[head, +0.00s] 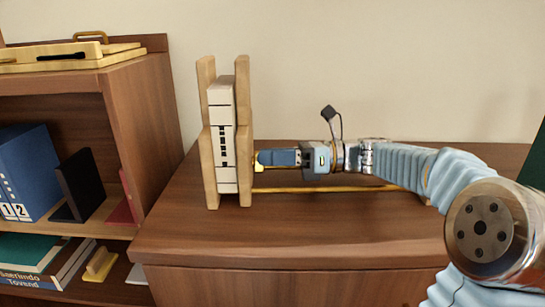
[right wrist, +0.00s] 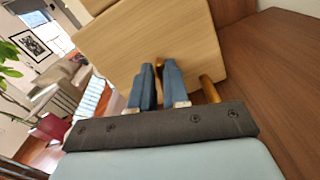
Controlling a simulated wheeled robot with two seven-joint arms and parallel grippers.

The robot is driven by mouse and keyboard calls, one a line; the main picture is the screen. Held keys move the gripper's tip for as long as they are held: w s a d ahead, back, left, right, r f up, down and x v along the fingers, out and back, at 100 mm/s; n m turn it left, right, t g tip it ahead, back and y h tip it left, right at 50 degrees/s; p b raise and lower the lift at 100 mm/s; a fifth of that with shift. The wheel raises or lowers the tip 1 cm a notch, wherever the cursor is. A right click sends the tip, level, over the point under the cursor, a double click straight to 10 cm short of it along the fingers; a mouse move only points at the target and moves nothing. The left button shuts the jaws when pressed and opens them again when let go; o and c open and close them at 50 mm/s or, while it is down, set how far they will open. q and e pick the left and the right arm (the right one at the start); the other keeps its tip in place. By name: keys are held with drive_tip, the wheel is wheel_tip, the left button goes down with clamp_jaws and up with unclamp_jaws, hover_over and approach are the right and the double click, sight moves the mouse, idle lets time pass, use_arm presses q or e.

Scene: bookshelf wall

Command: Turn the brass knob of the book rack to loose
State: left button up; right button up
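The book rack (head: 245,130) stands on the brown cabinet top, with two pale wooden end plates around a white book (head: 221,135). The brass knob (head: 259,163) is on the right face of the right plate, mostly hidden by my right gripper (head: 263,157). That gripper comes in level from the right. In the right wrist view its two blue fingers (right wrist: 160,68) are close together, with a bit of brass between the tips, against the wooden plate (right wrist: 150,40). The fingers appear closed on the knob. I cannot read the knob's setting. My left gripper is not in view.
A brass rod (head: 330,189) runs right from the rack, below my right gripper; it also shows in the right wrist view (right wrist: 210,90). A shelf unit (head: 150,110) with binders and books stands at left. The cabinet top (head: 300,225) in front is clear.

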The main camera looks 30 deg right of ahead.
clamp_jaws()
drive_tip(key=shift+n, duration=0.5)
drive_tip(key=n, duration=0.2)
drive_tip(key=shift+s+a+n, duration=0.1)
drive_tip(key=shift+n, duration=0.3)
drive_tip(key=shift+o, duration=2)
unclamp_jaws()
